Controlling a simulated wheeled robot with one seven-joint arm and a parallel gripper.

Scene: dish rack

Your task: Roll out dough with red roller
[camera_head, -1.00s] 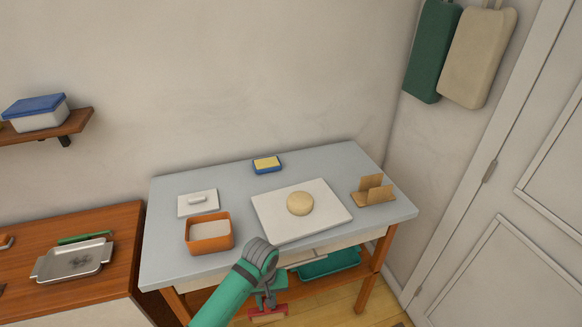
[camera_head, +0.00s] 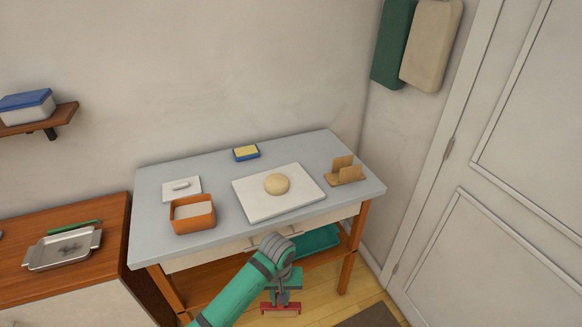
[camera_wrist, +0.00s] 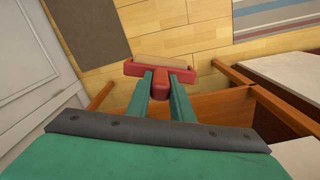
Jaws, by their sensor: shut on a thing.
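The dough (camera_head: 277,184) is a round, pale ball. It sits on a white board (camera_head: 252,207) on the grey-topped table. The red roller (camera_head: 281,309) is in my gripper, in front of the table and below its top. In the wrist view the roller (camera_wrist: 160,84) shows a red frame with a tan cylinder across it. My gripper (camera_wrist: 160,90) is shut on its red handle, between two green fingers. The roller is well apart from the dough.
The table (camera_head: 160,235) also bears an orange container (camera_head: 193,218), a small white lidded item (camera_head: 181,188), a blue and yellow sponge (camera_head: 246,153) and a wooden holder (camera_head: 345,172). A wooden cabinet (camera_head: 110,225) stands left, a door (camera_head: 500,190) right.

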